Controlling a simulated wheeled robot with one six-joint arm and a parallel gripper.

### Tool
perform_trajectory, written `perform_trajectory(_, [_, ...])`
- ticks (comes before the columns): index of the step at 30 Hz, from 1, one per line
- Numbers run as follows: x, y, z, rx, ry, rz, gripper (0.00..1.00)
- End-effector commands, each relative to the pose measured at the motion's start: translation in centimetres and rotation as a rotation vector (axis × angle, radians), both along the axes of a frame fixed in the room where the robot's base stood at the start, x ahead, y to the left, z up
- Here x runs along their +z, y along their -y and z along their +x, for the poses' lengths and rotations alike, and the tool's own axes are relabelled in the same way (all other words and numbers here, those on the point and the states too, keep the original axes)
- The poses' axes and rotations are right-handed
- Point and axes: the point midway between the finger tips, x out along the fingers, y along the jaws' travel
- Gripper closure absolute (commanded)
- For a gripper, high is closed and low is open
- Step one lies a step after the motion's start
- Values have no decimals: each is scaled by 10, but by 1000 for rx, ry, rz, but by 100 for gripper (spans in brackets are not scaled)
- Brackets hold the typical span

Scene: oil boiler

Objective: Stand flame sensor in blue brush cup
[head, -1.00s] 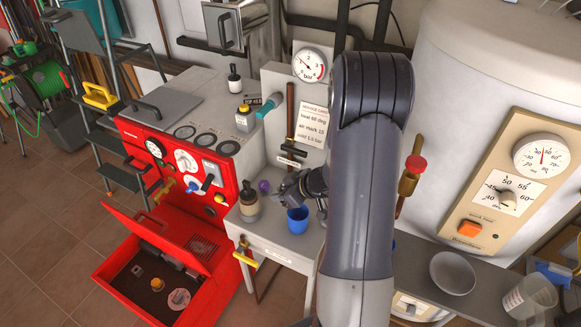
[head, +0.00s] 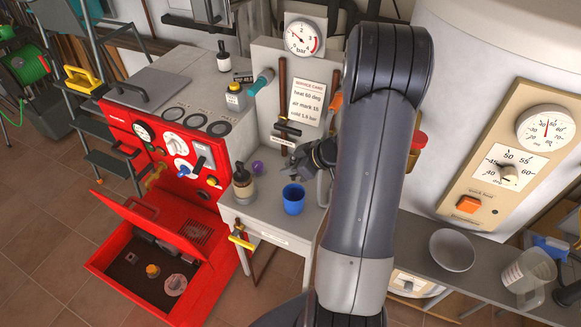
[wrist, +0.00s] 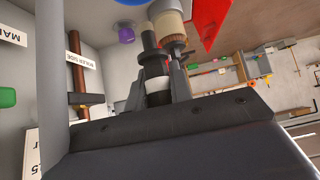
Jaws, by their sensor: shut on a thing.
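The blue brush cup (head: 293,199) stands upright on the grey bench in the head view, its mouth open and in clear sight. Its blue edge also shows at the top of the wrist view (wrist: 130,2). My gripper (head: 297,165) is just behind and above the cup, apart from it. In the wrist view my gripper (wrist: 160,80) is shut on a dark slim cylinder with a pale band, which looks like the flame sensor (wrist: 150,45). Its lower end is partly hidden by the fingers. In the head view the sensor is too small to make out clearly.
A red boiler unit (head: 175,160) is at left. A panel with a pressure gauge (head: 304,36) rises behind. A bowl (head: 452,250) lies at right.

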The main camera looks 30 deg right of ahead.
Motion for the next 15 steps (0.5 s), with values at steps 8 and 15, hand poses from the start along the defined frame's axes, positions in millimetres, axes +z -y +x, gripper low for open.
perform_trajectory(8, [-20, 0, 0, 1, 1, -2, 100])
perform_trajectory(15, [-34, 0, 0, 1, 2, -1, 100])
